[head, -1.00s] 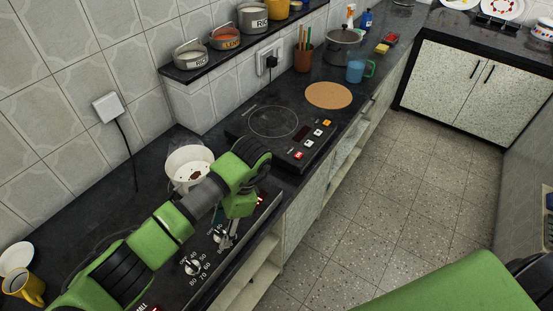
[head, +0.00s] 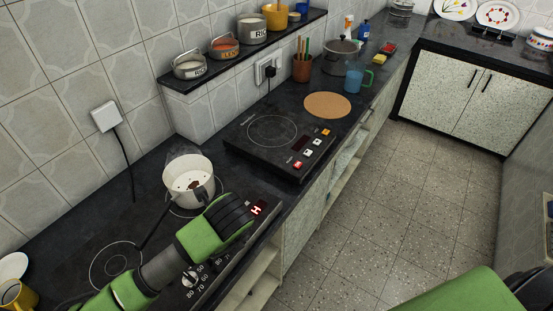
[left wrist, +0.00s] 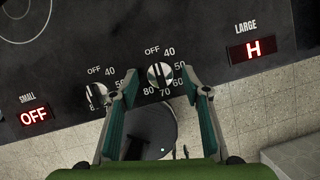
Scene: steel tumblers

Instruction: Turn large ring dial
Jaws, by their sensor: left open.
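The large ring dial (left wrist: 159,74) is a silver knob with numbers around it in the left wrist view. My left gripper (left wrist: 168,86) is open, one fingertip on each side of this dial; I cannot tell whether they touch it. In the head view my left wrist hides that gripper and the dial. The LARGE display (left wrist: 260,48) reads H and also glows red in the head view (head: 257,210). The small ring dial (left wrist: 96,95) is just left of the left finger and shows in the head view (head: 190,279). My right gripper is not in view.
A white pot (head: 190,172) stands on the large ring, its dark handle reaching towards my left arm. The bare small ring (head: 112,265) is left of it. The SMALL display (left wrist: 33,114) reads OFF. A separate black hob (head: 265,128) lies further right.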

